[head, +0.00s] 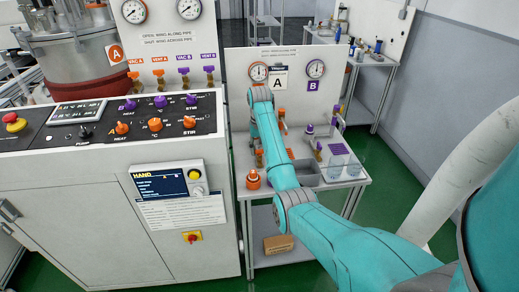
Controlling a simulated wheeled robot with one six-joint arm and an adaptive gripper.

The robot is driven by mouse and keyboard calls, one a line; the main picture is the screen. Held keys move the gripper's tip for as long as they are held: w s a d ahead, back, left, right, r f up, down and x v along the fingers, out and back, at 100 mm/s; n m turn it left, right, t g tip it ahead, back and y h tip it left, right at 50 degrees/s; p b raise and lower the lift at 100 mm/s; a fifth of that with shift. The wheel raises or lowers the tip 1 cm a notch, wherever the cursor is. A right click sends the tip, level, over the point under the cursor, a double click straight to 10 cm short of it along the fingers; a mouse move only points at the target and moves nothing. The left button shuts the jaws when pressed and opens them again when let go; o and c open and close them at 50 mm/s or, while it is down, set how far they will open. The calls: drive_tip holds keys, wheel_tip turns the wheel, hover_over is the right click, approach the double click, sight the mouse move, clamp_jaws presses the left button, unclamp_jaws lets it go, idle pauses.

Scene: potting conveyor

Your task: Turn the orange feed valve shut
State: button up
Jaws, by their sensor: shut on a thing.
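On the small bench, orange valve parts show on both sides of my teal arm. One orange valve handle (282,113) is right of my wrist, below the A sign. Another orange-and-brass fitting (258,157) is low on the left, partly covered by my arm. I cannot tell which of them is the feed valve, nor how its wing is turned. My arm reaches over the bench towards its back panel.
Purple valves (309,131) stand on the bench's right side. An orange-capped jar (253,180), a grey tray (306,172) and clear beakers (336,168) stand near its front. The control cabinet (100,215) is close on the left. Green floor is free at right.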

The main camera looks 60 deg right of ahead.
drive_tip(key=shift+f, duration=0.1)
drive_tip(key=o, duration=1.1)
drive_tip(key=shift+o, duration=0.2)
